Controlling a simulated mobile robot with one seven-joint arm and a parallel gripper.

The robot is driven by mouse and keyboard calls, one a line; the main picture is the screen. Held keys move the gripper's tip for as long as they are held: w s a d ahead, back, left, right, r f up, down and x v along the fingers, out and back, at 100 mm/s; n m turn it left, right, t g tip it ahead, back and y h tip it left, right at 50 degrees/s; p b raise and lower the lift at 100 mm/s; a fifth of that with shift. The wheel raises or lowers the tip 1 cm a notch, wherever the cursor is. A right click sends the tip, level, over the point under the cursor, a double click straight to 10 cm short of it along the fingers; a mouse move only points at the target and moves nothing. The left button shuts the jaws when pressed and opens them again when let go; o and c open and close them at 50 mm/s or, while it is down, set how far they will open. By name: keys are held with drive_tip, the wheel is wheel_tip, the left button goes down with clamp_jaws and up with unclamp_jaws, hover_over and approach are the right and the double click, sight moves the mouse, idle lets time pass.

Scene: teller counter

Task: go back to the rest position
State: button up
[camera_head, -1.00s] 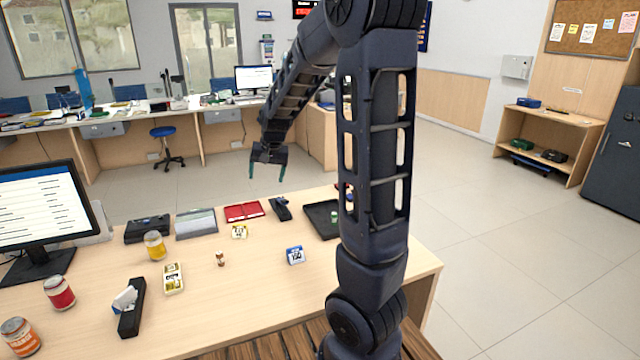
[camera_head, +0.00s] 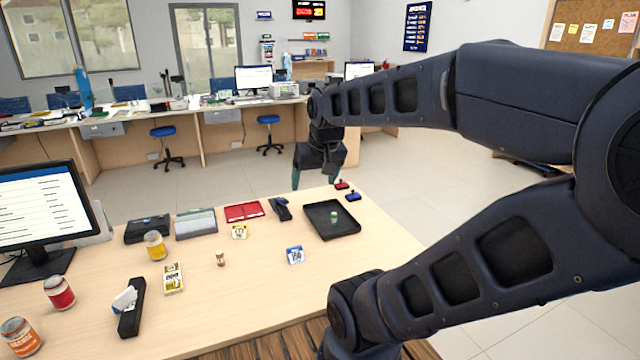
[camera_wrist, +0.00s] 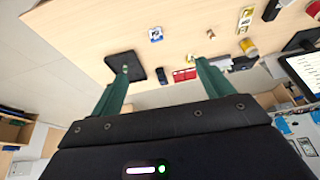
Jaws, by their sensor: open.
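My gripper (camera_head: 312,180) hangs in the air above the far edge of the counter (camera_head: 190,320), fingers down, beyond the black tray. In the wrist view its two green fingers (camera_wrist: 155,85) are spread wide with nothing between them. The black tray (camera_head: 345,232) on the counter's right side holds a small green item (camera_head: 334,217). My arm crosses the right half of the head view and hides part of the room.
On the counter are a monitor (camera_head: 40,210), a red folder (camera_head: 243,211), a stapler (camera_head: 280,208), a blue-white number card (camera_head: 295,255), a yellow can (camera_head: 155,245) and a red can (camera_head: 59,293). Red and blue stamps (camera_head: 353,196) lie behind the tray. Open floor lies beyond.

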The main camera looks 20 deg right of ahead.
drive_tip(key=s, duration=0.2)
drive_tip(key=shift+s+d+f, duration=0.15)
drive_tip(key=shift+s+d, duration=0.05)
drive_tip(key=shift+s, duration=0.1)
